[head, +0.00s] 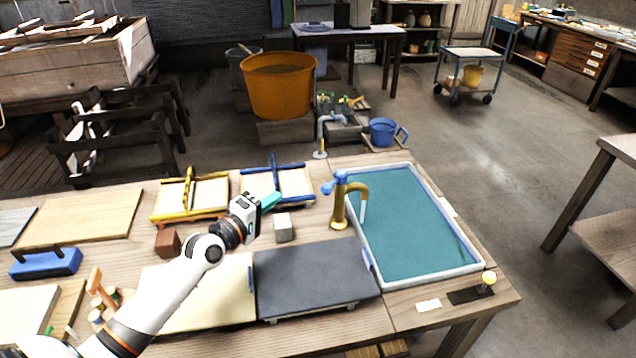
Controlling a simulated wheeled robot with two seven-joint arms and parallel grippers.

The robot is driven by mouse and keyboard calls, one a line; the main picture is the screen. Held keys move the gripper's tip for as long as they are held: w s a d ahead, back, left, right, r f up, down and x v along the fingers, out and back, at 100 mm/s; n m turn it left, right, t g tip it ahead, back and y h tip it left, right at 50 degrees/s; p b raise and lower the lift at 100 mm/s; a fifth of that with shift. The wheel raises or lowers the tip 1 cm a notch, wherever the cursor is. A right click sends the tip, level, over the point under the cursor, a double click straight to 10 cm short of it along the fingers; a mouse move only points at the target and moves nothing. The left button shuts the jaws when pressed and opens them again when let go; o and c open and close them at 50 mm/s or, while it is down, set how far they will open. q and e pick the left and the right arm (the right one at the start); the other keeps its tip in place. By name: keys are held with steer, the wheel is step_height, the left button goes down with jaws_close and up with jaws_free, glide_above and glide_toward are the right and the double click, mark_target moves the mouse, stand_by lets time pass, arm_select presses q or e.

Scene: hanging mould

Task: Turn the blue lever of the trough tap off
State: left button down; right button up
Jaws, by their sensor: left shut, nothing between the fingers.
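The brass trough tap (340,213) stands upright at the left edge of the trough (481,262), its spout curving over the water. Its blue lever (328,187) sits on top and points left. A thin pale stream (363,211) shows under the spout. My left gripper (276,197) is shut and empty, with its teal fingertips to the left of the tap and apart from the lever. My right gripper is not in view.
A yellow frame (168,217) and a blue frame (297,198) lie behind my left gripper. A grey block (284,235) and a dark grey board (310,275) are near it. A second tap (320,135) stands at the table's back edge.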

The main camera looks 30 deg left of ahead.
mark_target(334, 182)
arm_select(q)
steer(key=w+d+f+p, duration=0.1)
steer(key=w+d+p, duration=0.1)
steer(key=w+d, duration=0.3)
steer(key=w, duration=0.3)
steer(key=shift+w+d+p, duration=0.2)
steer(key=shift+p, duration=0.1)
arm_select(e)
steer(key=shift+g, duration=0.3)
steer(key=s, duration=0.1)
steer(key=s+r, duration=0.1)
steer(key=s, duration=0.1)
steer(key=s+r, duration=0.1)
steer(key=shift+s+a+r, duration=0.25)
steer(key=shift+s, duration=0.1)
